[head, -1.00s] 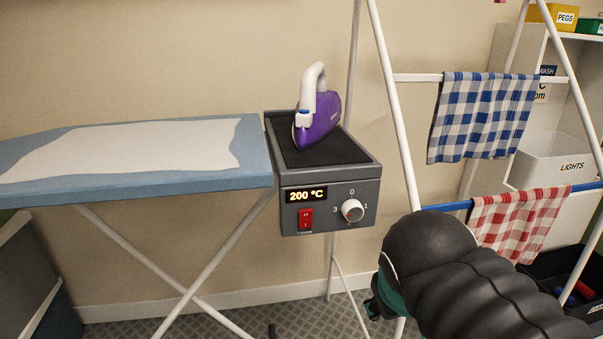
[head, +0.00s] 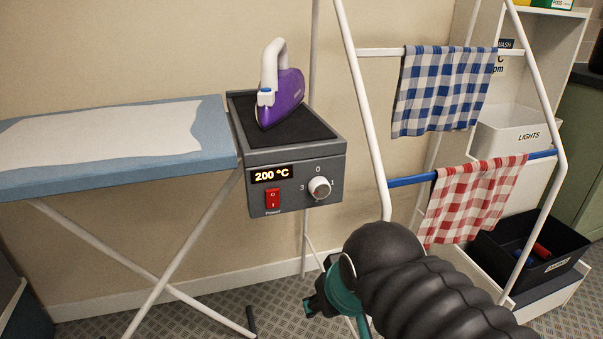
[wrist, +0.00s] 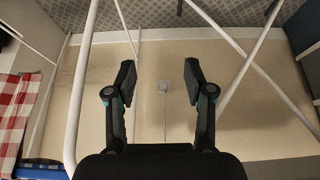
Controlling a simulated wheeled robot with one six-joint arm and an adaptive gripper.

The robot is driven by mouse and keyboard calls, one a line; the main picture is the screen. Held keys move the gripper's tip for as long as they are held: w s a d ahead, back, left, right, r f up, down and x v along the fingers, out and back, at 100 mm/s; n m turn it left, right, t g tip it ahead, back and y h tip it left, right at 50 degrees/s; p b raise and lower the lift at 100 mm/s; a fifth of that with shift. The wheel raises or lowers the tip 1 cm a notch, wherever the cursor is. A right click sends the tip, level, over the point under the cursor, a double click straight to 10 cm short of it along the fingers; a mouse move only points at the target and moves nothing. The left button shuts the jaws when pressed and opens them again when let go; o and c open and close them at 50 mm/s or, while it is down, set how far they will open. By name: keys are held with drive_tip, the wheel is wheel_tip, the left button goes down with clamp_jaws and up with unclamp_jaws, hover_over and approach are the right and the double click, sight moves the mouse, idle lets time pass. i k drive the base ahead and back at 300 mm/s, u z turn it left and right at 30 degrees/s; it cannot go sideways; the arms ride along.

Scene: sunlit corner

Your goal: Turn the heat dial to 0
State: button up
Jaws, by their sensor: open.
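The white heat dial (head: 319,188) is on the front of a grey control box (head: 297,158) at the end of the ironing board. The marks 0, 1 and 3 show around it, with 0 at the top. I cannot tell exactly which mark the dial points to. The display (head: 272,174) reads 200 °C. A red power switch (head: 273,198) sits left of the dial. A purple iron (head: 284,92) stands on the box's black top. My gripper (wrist: 161,80) is open and empty, apart from the dial. In the head view it is below the box, partly hidden by my arm.
The ironing board (head: 215,130) stands left of the box on crossed legs. A white drying rack (head: 362,110) with a blue checked cloth (head: 440,92) and a red checked cloth (head: 470,198) stands to the right.

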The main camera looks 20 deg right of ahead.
sight(319, 187)
drive_tip(key=u, duration=1.3)
drive_tip(key=k, duration=1.55)
drive_tip(key=z, duration=1.25)
